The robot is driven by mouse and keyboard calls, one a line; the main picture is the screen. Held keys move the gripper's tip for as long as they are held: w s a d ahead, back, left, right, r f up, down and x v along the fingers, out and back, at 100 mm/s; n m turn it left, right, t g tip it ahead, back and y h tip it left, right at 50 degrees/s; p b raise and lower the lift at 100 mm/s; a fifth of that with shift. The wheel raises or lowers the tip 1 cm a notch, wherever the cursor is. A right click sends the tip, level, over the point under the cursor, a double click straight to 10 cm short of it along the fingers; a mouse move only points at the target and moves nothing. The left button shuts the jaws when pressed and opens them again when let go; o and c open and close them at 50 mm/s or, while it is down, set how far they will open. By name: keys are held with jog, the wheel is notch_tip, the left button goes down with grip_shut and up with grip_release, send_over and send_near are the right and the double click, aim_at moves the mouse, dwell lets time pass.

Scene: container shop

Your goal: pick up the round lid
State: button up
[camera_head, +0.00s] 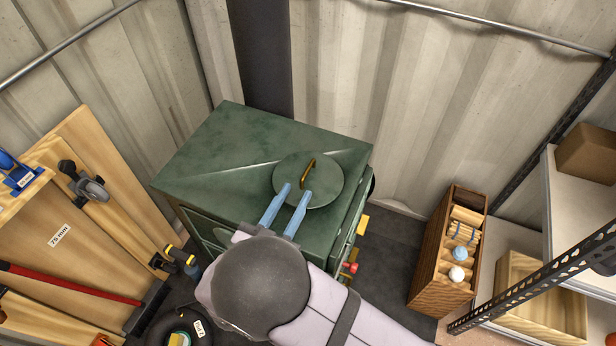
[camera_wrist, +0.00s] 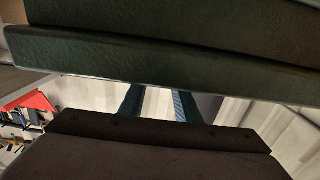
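The round lid (camera_head: 322,187) is a flat dark green disc with a small brass-coloured handle (camera_head: 308,170) on it. It lies on top of the green cabinet (camera_head: 230,150), towards its right end. My gripper (camera_head: 296,191) has two blue fingers, spread apart with nothing between them. In the head view the fingertips overlap the lid's near edge, short of the handle. I cannot tell their height above the lid. In the wrist view my gripper (camera_wrist: 160,95) shows its two dark fingers with a gap between. The lid's handle is not visible there.
Corrugated container walls (camera_head: 440,110) stand behind the cabinet. A wooden crate (camera_head: 442,278) with bottles is at the right, near white shelves (camera_head: 575,215). Wooden boards with tools (camera_head: 80,235) lean at the left. Dark green surfaces (camera_wrist: 150,58) fill the upper wrist view.

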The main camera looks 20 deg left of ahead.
aim_at(302, 181)
jog(key=shift+w+a+f+p, duration=0.1)
jog(key=shift+w+p, duration=0.35)
jog(key=shift+w, duration=1.15)
jog(key=shift+w+a+p, duration=0.1)
jog(key=shift+w+p, duration=0.3)
jog(key=shift+w, duration=1.2)
grip_shut()
